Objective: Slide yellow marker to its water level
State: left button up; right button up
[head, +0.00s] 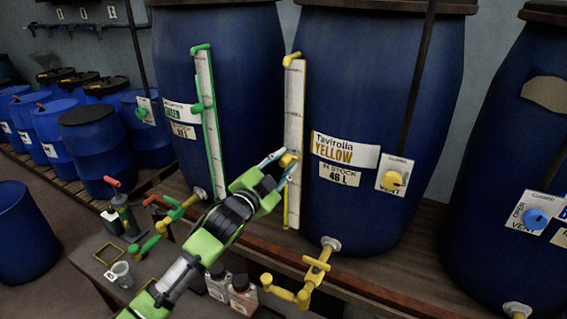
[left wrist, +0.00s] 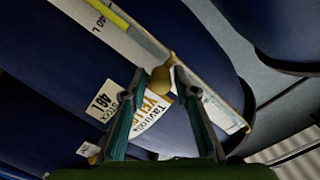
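The yellow marker (head: 287,160) sits about halfway along the white, yellow-edged level scale (head: 294,105) on the front of the blue Tavirolia Yellow vat (head: 385,95). The vat's stock label (head: 338,174) reads 46 L. My left gripper (head: 291,156) is at the marker, with one fingertip on each side of it. In the left wrist view, the marker's rounded knob (left wrist: 160,84) fills the gap between the fingertips (left wrist: 162,74), and the fingers look closed on it. The small scale numbers near the marker are not readable in the head view. My right gripper is not in view.
A green marker (head: 202,106) sits on the neighbouring vat's scale, left of my arm. A yellow tap (head: 318,262) sticks out below the yellow vat. Bottles (head: 243,294) stand low near my arm. A yellow vent knob (head: 392,181) is right of the label.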

pick_arm(q)
jog(key=shift+a+r, duration=0.1)
grip_shut()
notch_tip(320, 180, down, 7)
jog(key=b, duration=0.3)
jog(key=o, duration=0.6)
grip_release()
jog(key=shift+c, duration=0.2)
jog(key=v, duration=1.2)
jog(key=shift+f, duration=0.2)
